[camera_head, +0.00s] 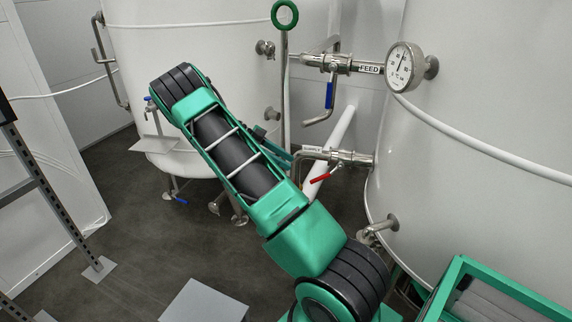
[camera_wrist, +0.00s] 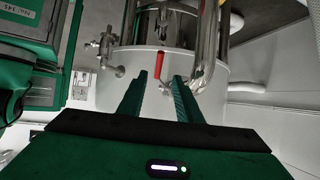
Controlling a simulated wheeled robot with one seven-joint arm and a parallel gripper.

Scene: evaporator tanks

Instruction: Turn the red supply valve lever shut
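The red supply valve lever (camera_head: 325,175) sits on a short horizontal pipe with a small label (camera_head: 322,150), low on the right tank. In the head view it slants down and left from the valve body. In the wrist view the red lever (camera_wrist: 159,66) looks upright, ahead of and between my fingertips in the picture. My gripper (camera_wrist: 160,77) is open, with nothing between its two green fingers. In the head view my arm hides much of the gripper; I cannot tell the exact gap to the lever.
Above is the FEED pipe (camera_head: 369,69) with a blue lever (camera_head: 329,95) and a round gauge (camera_head: 404,67). A vertical rod with a green ring (camera_head: 285,14) stands nearby. The right tank (camera_head: 490,100) and left tank (camera_head: 210,45) flank the pipes.

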